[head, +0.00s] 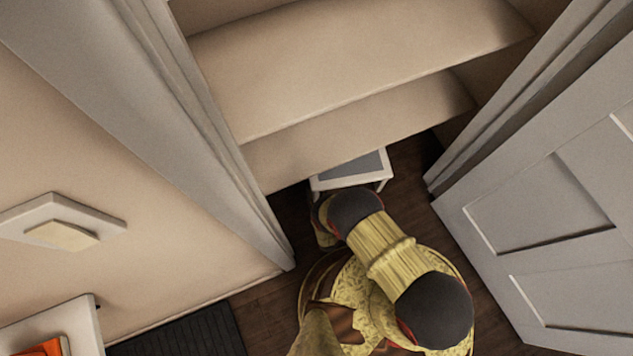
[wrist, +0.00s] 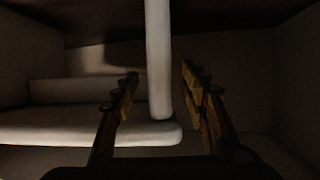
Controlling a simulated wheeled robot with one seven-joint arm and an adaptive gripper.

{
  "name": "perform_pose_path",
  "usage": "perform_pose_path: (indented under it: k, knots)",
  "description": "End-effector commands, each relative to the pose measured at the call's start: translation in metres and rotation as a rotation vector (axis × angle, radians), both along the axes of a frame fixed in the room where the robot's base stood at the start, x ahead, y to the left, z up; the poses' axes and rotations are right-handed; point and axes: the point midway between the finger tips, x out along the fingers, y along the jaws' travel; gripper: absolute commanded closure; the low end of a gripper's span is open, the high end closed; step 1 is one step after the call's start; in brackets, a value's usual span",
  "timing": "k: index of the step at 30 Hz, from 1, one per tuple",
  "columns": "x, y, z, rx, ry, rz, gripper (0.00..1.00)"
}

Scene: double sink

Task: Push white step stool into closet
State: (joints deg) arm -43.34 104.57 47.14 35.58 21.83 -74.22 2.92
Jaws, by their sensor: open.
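The white step stool (head: 383,177), with a grey top, stands on the dark floor at the closet opening, partly under the lower shelf of the closet (head: 340,75). My arm covers its near side in the head view. In the wrist view, a white upright bar of the stool (wrist: 158,45) runs between the fingers of my gripper (wrist: 159,72), and a white step spreads to the lower left. The fingers are apart, with a gap on either side of the bar. Whether they touch the stool cannot be told. The fingertips are hidden in the head view.
A white panelled door (head: 540,200) stands open on the right. A white door frame (head: 215,150) and beige wall are on the left. A dark ribbed mat (head: 185,338) lies at lower left. Dark floor shows between the stool and the right frame.

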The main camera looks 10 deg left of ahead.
Motion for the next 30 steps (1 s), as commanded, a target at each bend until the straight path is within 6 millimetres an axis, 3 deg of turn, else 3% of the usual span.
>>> perform_pose_path:
  k: [16, 30]
  knots:
    - [0.058, 0.021, -0.027, 0.002, -0.001, -0.003, 0.56]
    - [0.067, 0.025, -0.029, 0.000, 0.000, 0.000, 0.57]
